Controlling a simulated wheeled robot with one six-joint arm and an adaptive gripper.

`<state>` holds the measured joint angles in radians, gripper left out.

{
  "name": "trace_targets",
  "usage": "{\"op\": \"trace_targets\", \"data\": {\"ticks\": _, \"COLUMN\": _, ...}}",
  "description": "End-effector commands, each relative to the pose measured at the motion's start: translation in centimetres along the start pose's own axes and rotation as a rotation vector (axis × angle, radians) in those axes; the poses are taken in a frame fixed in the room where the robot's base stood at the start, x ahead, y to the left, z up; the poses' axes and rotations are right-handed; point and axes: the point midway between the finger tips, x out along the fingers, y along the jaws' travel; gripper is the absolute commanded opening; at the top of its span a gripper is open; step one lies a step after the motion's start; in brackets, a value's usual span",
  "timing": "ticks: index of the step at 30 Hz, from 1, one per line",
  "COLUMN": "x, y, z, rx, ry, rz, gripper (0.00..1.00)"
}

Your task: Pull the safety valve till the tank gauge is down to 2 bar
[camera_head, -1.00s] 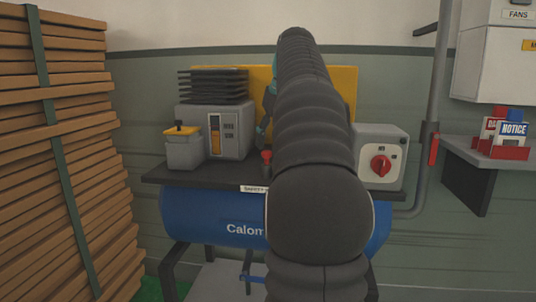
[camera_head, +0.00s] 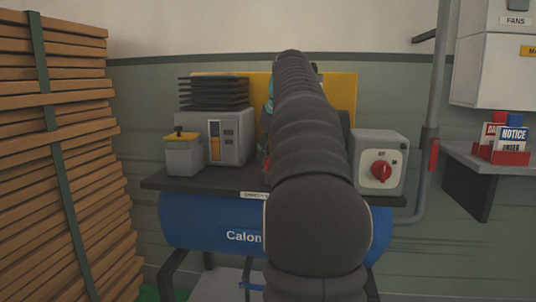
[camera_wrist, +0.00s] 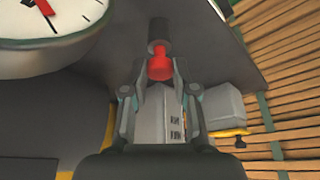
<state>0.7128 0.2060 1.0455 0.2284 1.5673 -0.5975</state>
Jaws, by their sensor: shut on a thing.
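In the wrist view, my gripper (camera_wrist: 160,75) is shut on the red knob of the safety valve (camera_wrist: 158,64), with a finger on either side. The valve's dark cylindrical body (camera_wrist: 158,32) shows beyond the knob. The white tank gauge (camera_wrist: 75,32) is cut off at the top left of that view. Its red needle shows, but no numbers are readable, so I cannot tell the pressure. The blue tank (camera_head: 205,222) lies under a dark top plate (camera_head: 215,187) in the head view. My arm hides the gripper and the gauge there.
A grey unit (camera_head: 232,140) and a small yellow-lidded box (camera_head: 183,156) stand left on the plate. A grey switch box with a red knob (camera_head: 381,170) is at right. Stacked wooden slats (camera_head: 60,160) stand left. A shelf (camera_head: 470,160) and vertical pipe (camera_head: 433,110) are right.

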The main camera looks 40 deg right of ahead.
Motion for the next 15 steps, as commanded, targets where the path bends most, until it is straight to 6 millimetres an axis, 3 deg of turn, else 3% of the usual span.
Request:
{"op": "trace_targets", "data": {"ticks": 10, "x": -1.6, "y": 0.0, "z": -0.7, "rx": 0.000, "ry": -0.001, "rz": -0.001, "gripper": 0.00}}
{"op": "trace_targets", "data": {"ticks": 15, "x": -1.5, "y": 0.0, "z": -0.6, "rx": 0.000, "ry": 0.000, "rz": -0.001, "gripper": 0.00}}
